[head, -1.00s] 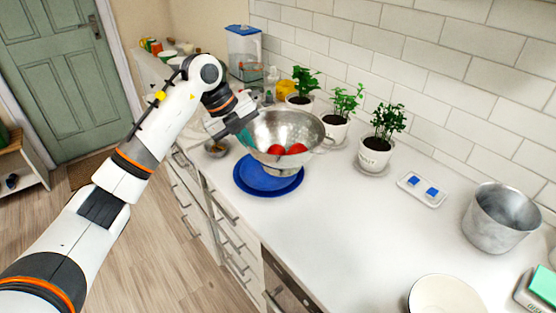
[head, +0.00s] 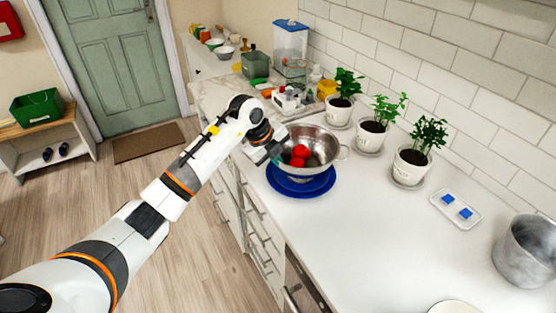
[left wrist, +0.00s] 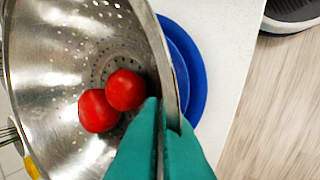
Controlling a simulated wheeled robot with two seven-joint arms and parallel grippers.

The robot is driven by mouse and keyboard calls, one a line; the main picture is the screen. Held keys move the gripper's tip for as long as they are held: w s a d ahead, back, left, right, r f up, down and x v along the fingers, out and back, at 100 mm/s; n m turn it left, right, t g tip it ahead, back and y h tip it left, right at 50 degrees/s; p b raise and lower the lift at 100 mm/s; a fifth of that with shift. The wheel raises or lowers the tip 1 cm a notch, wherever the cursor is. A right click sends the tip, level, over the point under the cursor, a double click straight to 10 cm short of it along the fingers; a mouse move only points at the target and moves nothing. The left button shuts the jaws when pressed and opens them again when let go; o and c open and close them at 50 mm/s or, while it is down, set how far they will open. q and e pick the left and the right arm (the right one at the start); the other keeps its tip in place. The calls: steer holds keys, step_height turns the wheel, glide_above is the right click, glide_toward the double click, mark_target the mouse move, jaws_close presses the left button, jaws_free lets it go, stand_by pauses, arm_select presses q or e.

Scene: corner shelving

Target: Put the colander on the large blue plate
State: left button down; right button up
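The metal colander (head: 321,147) is over the large blue plate (head: 300,188), near its middle, with two red tomatoes (head: 299,156) inside. Whether its base touches the plate is hard to tell. My left gripper (head: 277,157) is at the colander's left rim. In the left wrist view its teal fingers (left wrist: 166,118) are on either side of the colander rim, shut on it. The perforated bowl (left wrist: 55,65) and tomatoes (left wrist: 112,102) fill the left of that view, with the blue plate (left wrist: 198,85) behind the rim. My right gripper is not in view.
Potted plants (head: 411,160) stand along the tiled wall. A white tray with blue pieces (head: 456,208) and a metal pot (head: 525,255) are to the right. The counter in front of the plants is clear.

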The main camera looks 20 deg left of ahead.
arm_select(q)
steer(key=shift+f, duration=0.3)
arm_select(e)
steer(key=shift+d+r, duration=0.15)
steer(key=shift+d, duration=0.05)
arm_select(q)
steer(key=c, duration=1.7)
jaws_free()
steer(key=shift+f, duration=0.1)
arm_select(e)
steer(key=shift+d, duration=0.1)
